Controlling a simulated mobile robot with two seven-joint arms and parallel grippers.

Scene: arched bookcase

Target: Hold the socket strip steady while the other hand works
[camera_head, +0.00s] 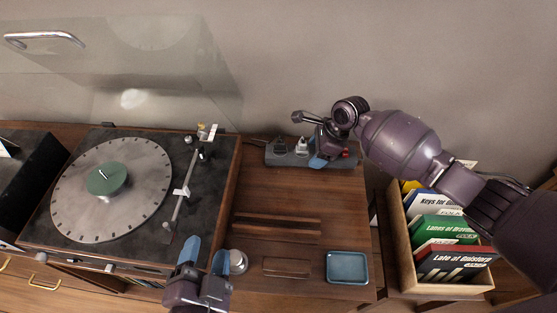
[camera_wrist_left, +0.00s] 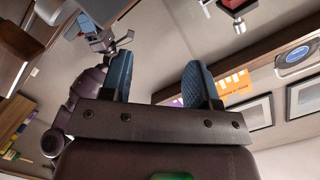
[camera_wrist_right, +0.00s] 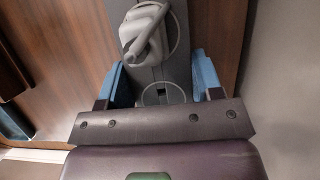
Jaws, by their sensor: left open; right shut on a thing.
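The grey socket strip (camera_head: 290,159) lies at the back of the wooden cabinet top against the wall, with a white plug (camera_head: 301,146) and a dark plug (camera_head: 280,145) in it. My right gripper (camera_head: 318,160) is shut on the strip near its right end. In the right wrist view the blue fingers sit on both sides of the strip (camera_wrist_right: 178,75), and a grey plug with a cable (camera_wrist_right: 146,30) stands in it further along. My left gripper (camera_head: 206,258) is open and empty near the front edge, by the turntable's right corner. Its fingers show apart in the left wrist view (camera_wrist_left: 160,82).
A turntable (camera_head: 60,232) with a raised clear lid (camera_head: 110,75) fills the left. A round metal knob-like object (camera_head: 238,262) is beside my left gripper. A blue tray (camera_head: 347,267) lies front right. A record crate (camera_head: 404,255) stands at right.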

